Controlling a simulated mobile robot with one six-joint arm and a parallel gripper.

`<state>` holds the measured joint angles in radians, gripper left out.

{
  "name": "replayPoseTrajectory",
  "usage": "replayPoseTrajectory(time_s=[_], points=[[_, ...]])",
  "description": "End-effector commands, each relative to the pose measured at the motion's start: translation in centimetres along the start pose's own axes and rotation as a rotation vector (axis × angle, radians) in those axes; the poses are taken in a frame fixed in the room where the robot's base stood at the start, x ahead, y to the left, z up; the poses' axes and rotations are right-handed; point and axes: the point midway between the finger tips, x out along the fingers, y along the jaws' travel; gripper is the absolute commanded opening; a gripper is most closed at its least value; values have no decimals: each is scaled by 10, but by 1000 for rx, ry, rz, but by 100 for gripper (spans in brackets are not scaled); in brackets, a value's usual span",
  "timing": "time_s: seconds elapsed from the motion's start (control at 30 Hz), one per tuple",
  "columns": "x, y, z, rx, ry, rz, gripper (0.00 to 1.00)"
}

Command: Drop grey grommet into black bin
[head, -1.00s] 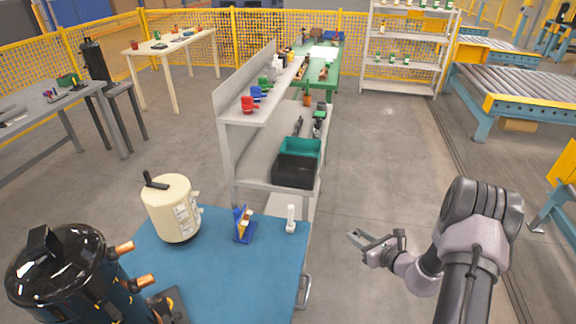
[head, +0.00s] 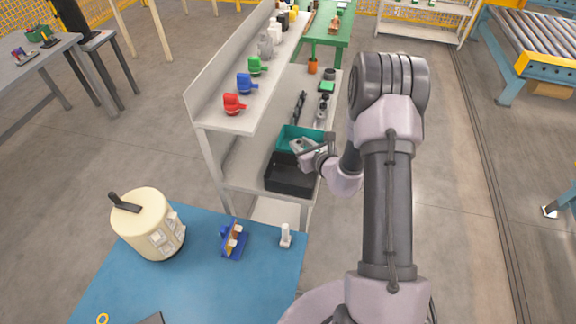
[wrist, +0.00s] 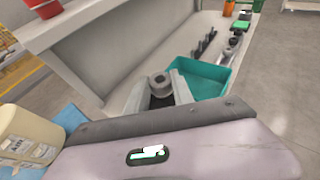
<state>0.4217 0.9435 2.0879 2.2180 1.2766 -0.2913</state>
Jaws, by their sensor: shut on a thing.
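The black bin (head: 291,181) stands on the lower shelf of the grey workbench, in front of a teal bin (head: 288,134). My gripper (head: 298,146) is over these bins in the head view, close to where they meet. In the wrist view my gripper (wrist: 160,92) is shut on the grey grommet (wrist: 158,82), a small ring between the fingertips. The teal bin shows beyond it in the wrist view (wrist: 208,76). A dark patch behind the fingers may be the black bin, mostly hidden there. The grommet is too small to make out in the head view.
The upper shelf (head: 240,115) with red, blue and green parts overhangs the bins on the left. Dark tools lie behind the teal bin. A blue-topped table (head: 200,285) with a cream tank (head: 150,225) stands in front. Floor is open at right.

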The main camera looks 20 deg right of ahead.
Motion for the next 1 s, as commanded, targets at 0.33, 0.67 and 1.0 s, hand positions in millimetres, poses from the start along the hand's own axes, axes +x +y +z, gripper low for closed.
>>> replayPoseTrajectory(time_s=[0.33,0.67,1.0], points=[[20,0,-49,1,0,1,0],[22,0,-53,0,-1,1,31],[22,0,-53,0,0,1,54]])
